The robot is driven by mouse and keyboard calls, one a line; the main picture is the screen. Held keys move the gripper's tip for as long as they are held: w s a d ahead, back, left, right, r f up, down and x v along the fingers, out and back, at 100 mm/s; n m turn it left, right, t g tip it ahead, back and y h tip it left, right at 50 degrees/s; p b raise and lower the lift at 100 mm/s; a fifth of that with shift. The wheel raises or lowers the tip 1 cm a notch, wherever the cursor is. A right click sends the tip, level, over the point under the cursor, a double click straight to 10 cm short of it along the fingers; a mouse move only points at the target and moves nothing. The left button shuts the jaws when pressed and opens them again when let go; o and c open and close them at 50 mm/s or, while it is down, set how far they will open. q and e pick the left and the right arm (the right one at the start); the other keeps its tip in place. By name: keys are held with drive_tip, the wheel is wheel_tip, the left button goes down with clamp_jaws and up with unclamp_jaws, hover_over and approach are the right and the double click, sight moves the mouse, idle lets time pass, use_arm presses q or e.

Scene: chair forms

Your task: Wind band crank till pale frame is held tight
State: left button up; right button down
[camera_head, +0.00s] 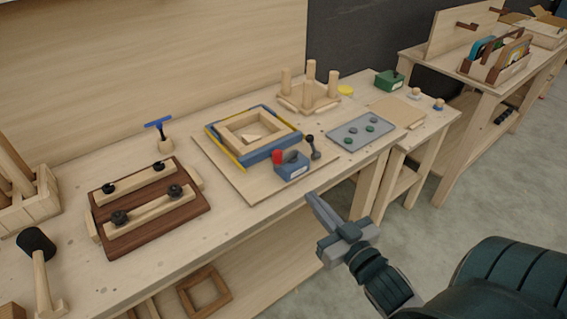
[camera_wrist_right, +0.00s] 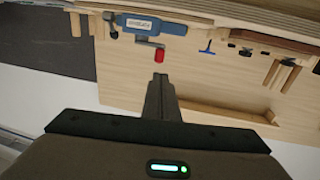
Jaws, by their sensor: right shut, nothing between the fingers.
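The pale frame (camera_head: 247,133) lies flat on a board (camera_head: 226,177), with a blue and yellow band (camera_head: 229,149) around it. A blue band tensioner block (camera_head: 291,168) sits at the band's front corner, with a crank that ends in a red knob (camera_head: 277,156). In the right wrist view the blue block (camera_wrist_right: 150,25) and red knob (camera_wrist_right: 159,54) show beyond the fingers. My right gripper (camera_head: 312,198) is shut and empty, apart from the crank, in front of the bench edge; its fingers also show in the right wrist view (camera_wrist_right: 160,82). My left gripper is not in view.
A dark clamp board (camera_head: 148,238) with pale bars and black knobs lies to the left. A stool form with upright legs (camera_head: 309,101) stands behind the frame. A grey tray (camera_head: 361,132) lies to the right. Open floor (camera_head: 420,215) is right of the bench.

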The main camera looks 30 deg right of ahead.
drive_tip(key=p, duration=0.5)
approach(279, 158)
drive_tip(key=w, duration=0.5)
drive_tip(key=shift+w+d, duration=0.1)
drive_tip(key=shift+d, duration=0.15)
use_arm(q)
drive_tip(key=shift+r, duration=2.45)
use_arm(e)
drive_tip(key=shift+w+f, duration=0.15)
drive_tip(key=shift+w, duration=0.5)
